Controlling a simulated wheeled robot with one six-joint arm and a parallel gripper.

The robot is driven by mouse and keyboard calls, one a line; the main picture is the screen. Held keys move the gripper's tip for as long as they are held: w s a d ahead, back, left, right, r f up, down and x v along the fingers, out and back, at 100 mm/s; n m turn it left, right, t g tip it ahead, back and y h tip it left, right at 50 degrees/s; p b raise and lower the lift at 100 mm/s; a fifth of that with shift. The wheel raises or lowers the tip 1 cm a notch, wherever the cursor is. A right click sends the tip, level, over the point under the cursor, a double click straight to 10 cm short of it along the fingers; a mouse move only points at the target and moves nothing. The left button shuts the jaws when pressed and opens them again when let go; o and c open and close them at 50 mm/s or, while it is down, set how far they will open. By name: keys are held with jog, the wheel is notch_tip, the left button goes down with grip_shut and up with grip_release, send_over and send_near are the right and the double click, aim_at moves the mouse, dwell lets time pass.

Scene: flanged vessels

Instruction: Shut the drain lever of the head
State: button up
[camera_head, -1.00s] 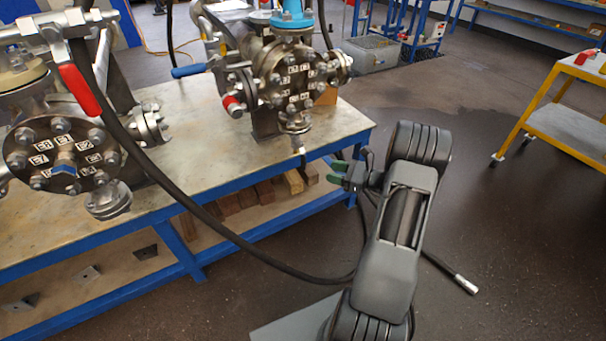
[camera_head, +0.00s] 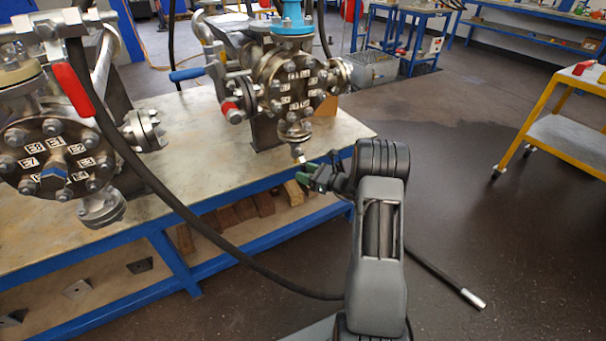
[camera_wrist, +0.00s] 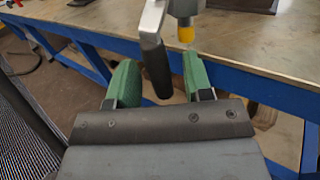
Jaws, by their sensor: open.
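The head (camera_head: 284,84) is a steel flanged vessel end with a bolted, labelled cover, standing on the bench. Its drain fitting (camera_head: 296,130) hangs underneath, at the bench edge. The drain lever shows large in the wrist view, with a silver arm and a black grip (camera_wrist: 157,72) pointing down. A yellow-tipped outlet (camera_wrist: 186,31) is beside it. My gripper (camera_wrist: 160,80) is open, its green fingers on either side of the black grip, with gaps visible on both sides. In the head view my gripper (camera_head: 308,174) is just below the drain, hiding most of the lever.
A second flanged vessel (camera_head: 57,158) stands at the left of the bench (camera_head: 190,140). A black hose (camera_head: 200,232) sags across in front of the bench. The blue bench edge (camera_wrist: 235,82) runs close behind my fingers. A yellow trolley (camera_head: 560,130) is at right, with clear floor between.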

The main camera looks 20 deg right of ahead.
jog(key=shift+w+a, duration=0.3)
jog(key=shift+c, duration=0.4)
grip_shut()
